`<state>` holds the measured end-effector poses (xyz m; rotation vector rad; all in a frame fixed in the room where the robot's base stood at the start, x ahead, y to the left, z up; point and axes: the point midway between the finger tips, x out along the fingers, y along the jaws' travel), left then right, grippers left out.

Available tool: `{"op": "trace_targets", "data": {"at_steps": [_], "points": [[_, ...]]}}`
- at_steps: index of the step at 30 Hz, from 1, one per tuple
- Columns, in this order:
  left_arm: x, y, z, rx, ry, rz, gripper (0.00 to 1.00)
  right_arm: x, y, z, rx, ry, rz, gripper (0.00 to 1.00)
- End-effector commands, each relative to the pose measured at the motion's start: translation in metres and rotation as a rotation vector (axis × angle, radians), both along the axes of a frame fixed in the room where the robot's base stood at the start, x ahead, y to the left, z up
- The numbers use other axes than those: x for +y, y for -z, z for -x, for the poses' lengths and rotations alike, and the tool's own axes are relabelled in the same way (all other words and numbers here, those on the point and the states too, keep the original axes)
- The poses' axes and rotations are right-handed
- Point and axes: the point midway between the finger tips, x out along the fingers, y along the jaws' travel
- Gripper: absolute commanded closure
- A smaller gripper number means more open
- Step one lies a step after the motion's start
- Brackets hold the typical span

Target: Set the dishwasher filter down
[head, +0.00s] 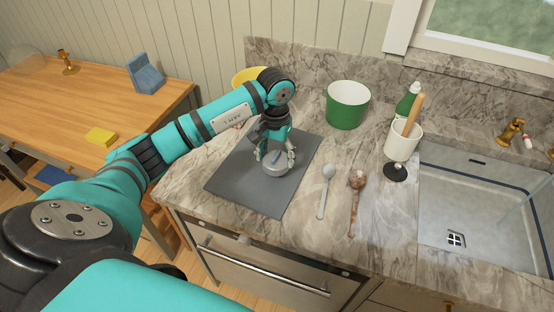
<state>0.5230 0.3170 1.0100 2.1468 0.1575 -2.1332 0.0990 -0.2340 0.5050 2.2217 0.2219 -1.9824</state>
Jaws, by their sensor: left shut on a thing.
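The dishwasher filter, a small round grey-white piece (273,170), is at the middle of the dark grey mat (231,184) on the marble counter. My left gripper (274,157) points down over it and is shut on it. The fingers hide part of its top. I cannot tell whether its underside touches the mat. My right gripper is not in view.
A grey spoon (325,182) and a brown spoon (355,200) lie right of the mat. Behind stand a green pot (347,108), a yellow bowl (243,76) and a white utensil holder (401,141). The sink (480,210) is at the right.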

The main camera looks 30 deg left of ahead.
Motion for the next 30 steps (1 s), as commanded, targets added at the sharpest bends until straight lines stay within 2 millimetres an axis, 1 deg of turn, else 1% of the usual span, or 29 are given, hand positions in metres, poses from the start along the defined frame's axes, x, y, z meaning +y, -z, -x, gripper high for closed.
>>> {"op": "trace_targets", "data": {"at_steps": [1, 3, 6, 12, 18, 19, 24, 30], "points": [[-0.004, 0.008, 0.003, 0.012, 0.002, 0.005, 0.65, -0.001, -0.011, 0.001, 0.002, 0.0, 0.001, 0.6], [-0.004, 0.018, 0.003, 0.01, 0.003, 0.005, 0.65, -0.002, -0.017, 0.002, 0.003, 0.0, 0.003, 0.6], [-0.004, 0.029, 0.002, 0.006, 0.003, 0.003, 0.65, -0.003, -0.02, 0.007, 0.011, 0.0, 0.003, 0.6], [-0.004, 0.032, 0.001, 0.003, 0.004, 0.002, 0.65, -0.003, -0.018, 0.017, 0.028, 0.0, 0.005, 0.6], [-0.003, 0.036, 0.001, 0.003, 0.004, 0.001, 0.65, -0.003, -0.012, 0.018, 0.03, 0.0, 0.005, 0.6], [-0.003, 0.036, 0.001, 0.003, 0.004, 0.001, 0.32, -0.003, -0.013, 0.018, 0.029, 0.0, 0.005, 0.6], [-0.003, 0.035, 0.001, 0.004, 0.004, 0.002, 0.1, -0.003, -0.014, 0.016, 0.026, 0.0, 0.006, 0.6], [-0.004, 0.035, 0.001, 0.004, 0.003, 0.003, 0.1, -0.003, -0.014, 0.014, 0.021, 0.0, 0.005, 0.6]]}}
